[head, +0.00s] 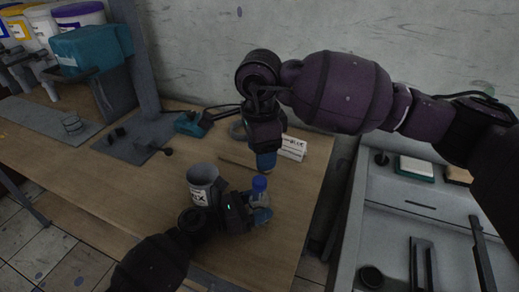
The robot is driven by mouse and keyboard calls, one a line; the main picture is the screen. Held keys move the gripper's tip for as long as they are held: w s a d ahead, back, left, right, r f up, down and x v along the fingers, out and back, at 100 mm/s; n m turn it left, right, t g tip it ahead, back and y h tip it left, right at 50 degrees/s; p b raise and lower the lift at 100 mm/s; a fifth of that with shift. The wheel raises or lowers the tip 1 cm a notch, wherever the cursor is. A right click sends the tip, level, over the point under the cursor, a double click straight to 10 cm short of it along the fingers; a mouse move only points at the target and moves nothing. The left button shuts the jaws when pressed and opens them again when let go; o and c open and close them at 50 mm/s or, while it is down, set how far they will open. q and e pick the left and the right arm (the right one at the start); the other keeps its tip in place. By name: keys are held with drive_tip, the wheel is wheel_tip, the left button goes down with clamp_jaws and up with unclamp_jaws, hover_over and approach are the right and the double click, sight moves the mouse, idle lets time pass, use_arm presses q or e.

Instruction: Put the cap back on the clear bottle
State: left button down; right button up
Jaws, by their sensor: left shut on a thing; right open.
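The clear bottle (262,215) stands upright near the front right of the wooden table, partly hidden by my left gripper. A blue cap (259,184) sits at its top; I cannot tell whether it is fully seated. My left gripper (250,209) comes in from the lower left and is shut on the bottle. My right gripper (266,166) points down just above and behind the cap, with bluish fingertips. It is open and apart from the cap; nothing is clearly seen between its fingers.
A grey cup (203,181) with dark lettering stands left of the bottle. A white card (293,148) stands behind, to the right. A teal tool (190,123) and a dark plate (131,141) lie further back. A grey machine (395,210) stands right of the table.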

sight(260, 180)
drive_tip(key=n, duration=0.5)
drive_tip(key=shift+a+n, duration=0.15)
drive_tip(key=shift+n, duration=0.25)
drive_tip(key=shift+f, duration=0.1)
drive_tip(key=shift+f, duration=3.95)
